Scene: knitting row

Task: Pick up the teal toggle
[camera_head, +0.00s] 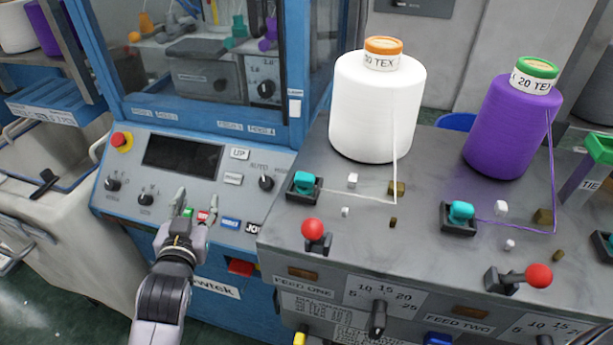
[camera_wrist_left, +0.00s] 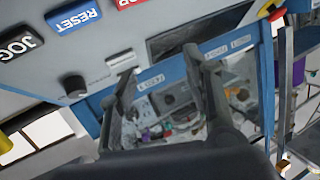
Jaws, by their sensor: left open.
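Several teal toggles show in the head view. One teal toggle (camera_head: 304,182) stands in a black square base beside the white cone on the grey bench. Another teal toggle (camera_head: 461,211) stands in a similar base left of the purple cone's thread. No teal toggle is recognisable there.
The white cone (camera_head: 372,115) and purple cone (camera_head: 512,128) stand behind the toggles, with threads running forward. The control panel (camera_head: 125,185) has knobs, buttons and a dark screen (camera_head: 183,154).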

